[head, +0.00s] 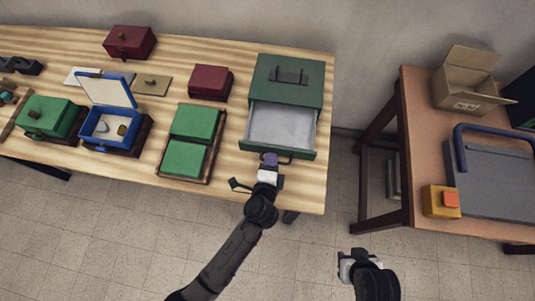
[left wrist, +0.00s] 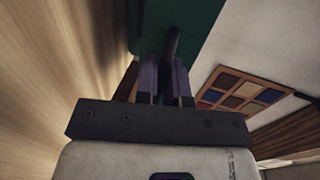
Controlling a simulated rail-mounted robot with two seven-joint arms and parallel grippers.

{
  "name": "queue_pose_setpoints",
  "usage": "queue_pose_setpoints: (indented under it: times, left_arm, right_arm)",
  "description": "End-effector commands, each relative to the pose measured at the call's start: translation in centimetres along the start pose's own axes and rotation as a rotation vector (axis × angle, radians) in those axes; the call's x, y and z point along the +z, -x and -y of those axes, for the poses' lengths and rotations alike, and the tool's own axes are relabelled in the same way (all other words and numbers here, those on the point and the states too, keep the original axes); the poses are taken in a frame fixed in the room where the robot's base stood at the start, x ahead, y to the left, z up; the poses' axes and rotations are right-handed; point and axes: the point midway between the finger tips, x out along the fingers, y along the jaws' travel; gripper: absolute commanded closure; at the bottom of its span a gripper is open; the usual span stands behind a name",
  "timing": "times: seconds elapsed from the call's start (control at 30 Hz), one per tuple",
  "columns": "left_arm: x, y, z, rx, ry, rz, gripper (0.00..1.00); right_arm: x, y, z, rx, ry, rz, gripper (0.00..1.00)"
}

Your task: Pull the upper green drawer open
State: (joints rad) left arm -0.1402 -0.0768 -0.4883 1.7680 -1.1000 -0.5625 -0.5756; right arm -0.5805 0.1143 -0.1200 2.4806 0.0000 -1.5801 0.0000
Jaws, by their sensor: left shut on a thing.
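The green drawer cabinet (head: 290,75) stands at the right end of the wooden table, with a dark handle on its top. Its drawer (head: 280,126) is pulled out toward me, and its pale grey inside shows empty. Any lower drawer is hidden. My left gripper (head: 270,159) is shut on the dark handle (head: 283,161) at the drawer front. In the left wrist view, the purple fingers (left wrist: 164,80) sit either side of the dark handle bar (left wrist: 173,45), against the green front (left wrist: 205,20). My right gripper (head: 350,262) is low and apart from the table; its jaws are unclear.
A two-panel green case (head: 194,121), a dark red box (head: 210,82) and an open blue box (head: 112,125) stand left of the cabinet. A brown side table (head: 430,95) stands at right with a cardboard box (head: 467,82). Floor between the tables is free.

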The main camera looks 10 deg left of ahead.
Motion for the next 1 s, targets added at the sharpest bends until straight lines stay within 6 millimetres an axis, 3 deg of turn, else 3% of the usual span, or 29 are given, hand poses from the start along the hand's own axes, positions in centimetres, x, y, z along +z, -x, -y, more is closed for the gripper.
queue_pose_setpoints:
  times: [0.07, 0.1, 0.33, 0.67, 1.0]
  left_arm:
    - [0.1, 0.0, -0.1, 0.002, -0.001, 0.002, 1.00]
    - [0.1, 0.0, -0.1, 0.002, -0.001, 0.002, 0.88]
    - [0.1, -0.1, 0.0, 0.001, -0.001, 0.001, 0.66]
    - [0.1, 0.5, 0.0, 0.000, 0.000, 0.000, 0.66]
    - [0.1, 6.4, -0.1, 0.003, 0.001, 0.000, 0.66]
  right_arm:
    - [0.1, 0.0, 0.0, -0.001, 0.000, 0.001, 0.57]
    - [0.1, 0.0, 0.0, -0.001, 0.000, 0.001, 0.57]
    - [0.1, 0.0, 0.0, 0.000, 0.001, 0.002, 0.57]
    - [0.1, 0.0, -0.3, 0.007, 0.010, 0.003, 0.57]
    - [0.0, 0.1, -0.3, 0.007, 0.009, 0.002, 0.57]
